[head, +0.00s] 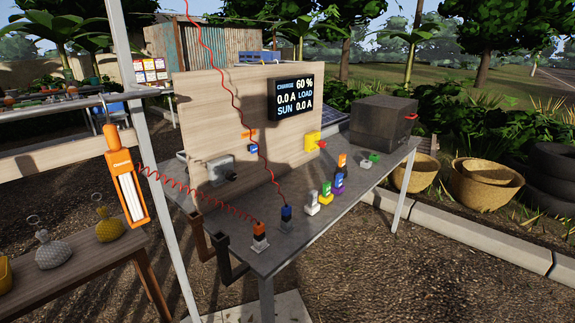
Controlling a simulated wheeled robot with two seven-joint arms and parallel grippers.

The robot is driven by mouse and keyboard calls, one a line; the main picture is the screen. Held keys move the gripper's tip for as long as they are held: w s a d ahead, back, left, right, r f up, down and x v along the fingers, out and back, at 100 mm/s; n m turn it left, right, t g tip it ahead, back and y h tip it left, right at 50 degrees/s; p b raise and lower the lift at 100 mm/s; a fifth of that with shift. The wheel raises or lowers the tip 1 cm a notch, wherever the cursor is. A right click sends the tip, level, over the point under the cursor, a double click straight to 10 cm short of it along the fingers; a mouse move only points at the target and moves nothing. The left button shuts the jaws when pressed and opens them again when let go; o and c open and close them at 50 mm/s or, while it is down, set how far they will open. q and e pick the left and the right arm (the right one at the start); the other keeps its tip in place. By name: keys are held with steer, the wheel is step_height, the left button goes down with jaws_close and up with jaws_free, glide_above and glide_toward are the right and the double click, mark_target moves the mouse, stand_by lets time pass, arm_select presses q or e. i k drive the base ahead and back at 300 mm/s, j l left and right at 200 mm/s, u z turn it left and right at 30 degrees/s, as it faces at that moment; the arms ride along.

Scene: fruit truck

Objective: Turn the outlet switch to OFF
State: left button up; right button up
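Neither of my grippers is in view.
The grey table (322,222) holds several coloured plugs or connectors, a grey box (221,169) and a dark box (383,121). Red coiled cables hang across its left side. A pale post (158,150) with an orange lamp (126,180) stands at the left. Baskets (484,186) stand right.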

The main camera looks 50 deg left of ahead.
mark_target(231, 176)
steer(key=i+u, duration=0.25)
steer(key=i, duration=0.15)
steer(key=i+l+u, duration=0.25)
steer(key=i, duration=0.15)
steer(key=i+l+u, duration=0.25)
steer(key=i, duration=0.15)
steer(key=j, duration=0.1)
